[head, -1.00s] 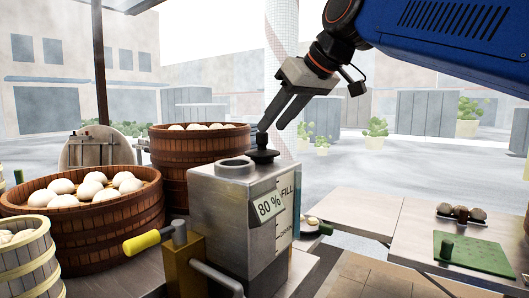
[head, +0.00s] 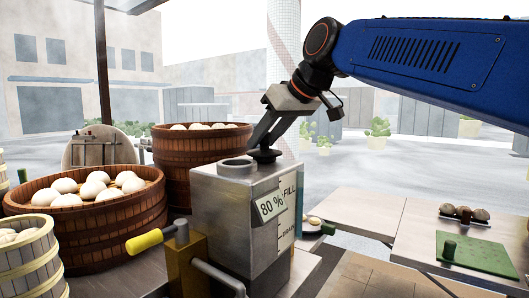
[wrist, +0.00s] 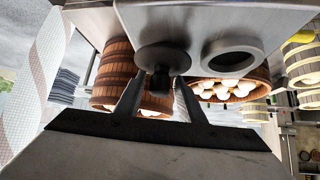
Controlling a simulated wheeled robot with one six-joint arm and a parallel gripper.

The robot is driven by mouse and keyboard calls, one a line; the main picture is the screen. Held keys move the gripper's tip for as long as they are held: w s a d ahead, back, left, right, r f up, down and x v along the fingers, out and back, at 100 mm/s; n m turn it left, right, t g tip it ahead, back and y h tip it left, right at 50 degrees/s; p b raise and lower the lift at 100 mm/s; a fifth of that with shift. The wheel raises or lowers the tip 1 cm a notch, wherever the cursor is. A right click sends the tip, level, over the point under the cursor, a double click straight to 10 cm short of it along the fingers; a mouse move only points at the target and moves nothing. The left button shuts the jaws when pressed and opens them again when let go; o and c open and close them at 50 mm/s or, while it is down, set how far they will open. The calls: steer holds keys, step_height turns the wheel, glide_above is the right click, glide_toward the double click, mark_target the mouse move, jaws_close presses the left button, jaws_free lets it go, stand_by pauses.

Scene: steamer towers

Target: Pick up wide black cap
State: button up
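The wide black cap (head: 265,156) is a dark disc with a small knob. It sits on top of the grey metal tank (head: 235,215), beside an open round filler neck (head: 237,164). In the wrist view the cap (wrist: 163,57) lies just beyond my fingertips, its knob pointing toward my gripper. My gripper (head: 264,142) is tilted, low over the cap. Its two fingers are apart, one on each side of the knob, with gaps visible in the wrist view. Whether a finger touches the cap I cannot tell.
Wooden steamers with white buns stand at left (head: 85,225) and behind the tank (head: 200,165). A yellow-handled lever (head: 150,240) is at the tank's front. To the right are low tables with a green board (head: 475,255) and dark round items (head: 464,214).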

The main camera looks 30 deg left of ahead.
jaws_close()
steer(key=shift+r, duration=0.7)
steer(key=shift+r, duration=0.3)
steer(key=shift+r, duration=0.15)
steer(key=shift+r, duration=2.4)
